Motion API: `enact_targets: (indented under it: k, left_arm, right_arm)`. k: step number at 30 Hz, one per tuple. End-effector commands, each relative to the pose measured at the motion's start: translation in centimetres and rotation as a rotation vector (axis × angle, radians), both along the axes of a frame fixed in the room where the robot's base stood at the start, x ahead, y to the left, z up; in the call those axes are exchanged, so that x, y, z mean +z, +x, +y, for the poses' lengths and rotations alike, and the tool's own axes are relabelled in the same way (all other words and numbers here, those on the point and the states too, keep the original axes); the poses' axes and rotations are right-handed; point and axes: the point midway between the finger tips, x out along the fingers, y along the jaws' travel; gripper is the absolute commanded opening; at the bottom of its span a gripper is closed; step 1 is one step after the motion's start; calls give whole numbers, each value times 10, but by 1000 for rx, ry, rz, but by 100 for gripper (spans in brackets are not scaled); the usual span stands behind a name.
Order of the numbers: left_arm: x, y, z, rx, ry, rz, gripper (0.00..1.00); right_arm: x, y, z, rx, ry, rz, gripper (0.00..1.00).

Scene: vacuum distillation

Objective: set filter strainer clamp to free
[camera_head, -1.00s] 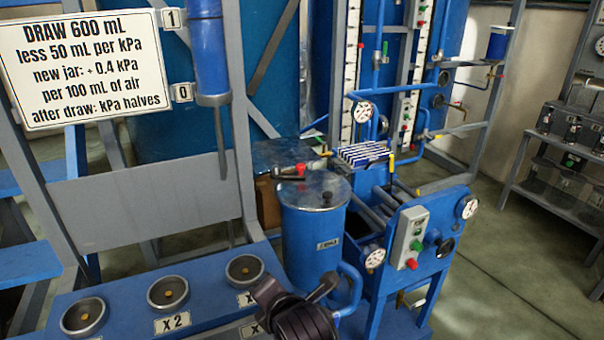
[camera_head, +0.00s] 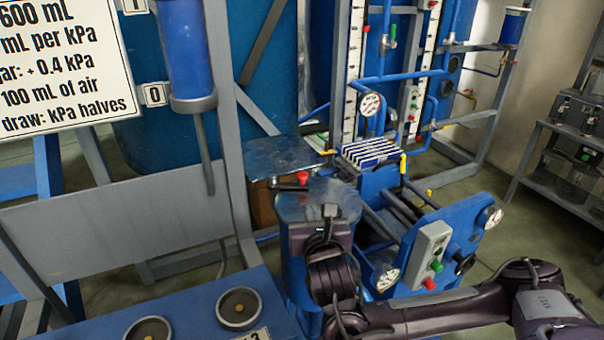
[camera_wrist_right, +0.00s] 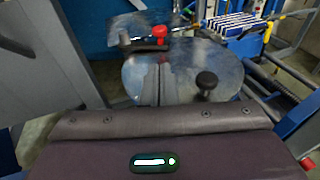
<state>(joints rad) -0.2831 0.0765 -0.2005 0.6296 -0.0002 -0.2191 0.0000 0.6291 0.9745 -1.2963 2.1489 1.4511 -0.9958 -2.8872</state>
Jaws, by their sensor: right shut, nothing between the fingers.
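A blue strainer canister (camera_head: 295,275) with a round metal lid (camera_head: 345,193) stands at the middle, partly hidden behind my right arm. A dark lever (camera_head: 285,187) with a red knob (camera_head: 302,178) sits at the lid's far edge. The right wrist view shows the lid (camera_wrist_right: 185,70), the red knob (camera_wrist_right: 159,31) beyond it and a black knob (camera_wrist_right: 207,80) on the lid's right. I cannot tell which of these is the clamp. My right gripper (camera_head: 329,211) is shut and empty over the near part of the lid, short of the red knob. My left gripper is not in view.
A blue cart with a grey button box (camera_head: 431,248) and gauges (camera_head: 387,278) stands right of the canister. A striped block (camera_head: 369,152) lies behind. A grey frame post (camera_head: 228,130) rises to the left. A blue bench with round sockets (camera_head: 239,308) is at the lower left.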

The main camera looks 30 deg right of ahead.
Motion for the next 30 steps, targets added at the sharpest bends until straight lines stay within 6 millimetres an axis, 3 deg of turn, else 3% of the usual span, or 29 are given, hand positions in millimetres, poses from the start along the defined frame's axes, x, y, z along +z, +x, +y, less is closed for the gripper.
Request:
enact_targets:
  k: [4, 10, 14, 24, 30]
  left_arm:
    - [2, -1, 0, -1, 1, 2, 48]
    - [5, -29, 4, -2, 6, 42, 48]
    - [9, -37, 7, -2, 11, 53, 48]
    - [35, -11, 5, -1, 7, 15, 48]
    - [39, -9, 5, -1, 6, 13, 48]
  right_arm:
    - [1, 7, -3, 1, -9, -1, 0]
    - [-2, 29, -13, -4, -10, -2, 0]
    - [-5, 48, -21, -4, -8, 1, 0]
    - [-14, 107, -42, -2, -4, 1, 0]
    - [-20, 125, -49, -2, -3, 1, 0]
